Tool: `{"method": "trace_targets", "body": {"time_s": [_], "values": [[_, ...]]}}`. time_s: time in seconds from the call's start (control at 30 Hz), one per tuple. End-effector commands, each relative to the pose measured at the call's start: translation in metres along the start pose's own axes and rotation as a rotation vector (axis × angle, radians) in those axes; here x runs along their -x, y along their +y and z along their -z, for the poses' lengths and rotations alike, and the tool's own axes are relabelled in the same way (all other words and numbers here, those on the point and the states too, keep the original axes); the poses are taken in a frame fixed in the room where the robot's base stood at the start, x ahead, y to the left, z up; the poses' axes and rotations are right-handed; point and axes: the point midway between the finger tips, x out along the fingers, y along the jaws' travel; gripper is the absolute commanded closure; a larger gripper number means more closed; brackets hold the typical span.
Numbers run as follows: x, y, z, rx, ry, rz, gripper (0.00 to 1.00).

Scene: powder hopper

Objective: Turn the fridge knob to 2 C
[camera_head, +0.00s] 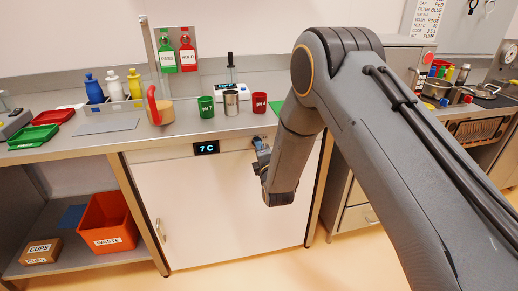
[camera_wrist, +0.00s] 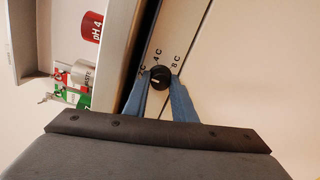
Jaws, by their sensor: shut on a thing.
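The fridge under the counter has a white door (camera_head: 215,205) and a dark display (camera_head: 206,148) reading 7 C. My gripper (camera_head: 260,150) is at the panel right of the display; my arm hides part of it. In the wrist view, the round black knob (camera_wrist: 160,77) sits between the two blue fingertips of my gripper (camera_wrist: 161,83), which are shut on it. The marks 2 C (camera_wrist: 141,73), 4 C (camera_wrist: 158,54) and 8 C (camera_wrist: 175,62) surround the knob. Its pointer is too small to read surely.
On the counter (camera_head: 185,126) above stand a green cup (camera_head: 206,106), a metal cup (camera_head: 231,102) and a red cup (camera_head: 259,102). An orange waste bin (camera_head: 107,222) is on the shelf at left. The floor before the fridge is clear.

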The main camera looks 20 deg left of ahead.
Motion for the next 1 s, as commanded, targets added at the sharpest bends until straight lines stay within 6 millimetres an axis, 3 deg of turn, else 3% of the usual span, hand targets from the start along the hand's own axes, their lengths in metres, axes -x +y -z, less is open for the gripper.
{"method": "trace_targets", "body": {"time_s": [0.7, 0.73, 0.8, 1.0], "values": [[-0.0001, 0.0002, 0.0009, 0.074, -0.001, -0.001, 0.98], [-0.0001, 0.0002, 0.0009, 0.074, -0.001, -0.001, 0.73], [-0.0001, 0.0001, 0.0008, 0.074, -0.001, -0.001, 0.61], [0.0, -0.0001, 0.0005, 0.073, -0.002, -0.001, 0.57]]}}
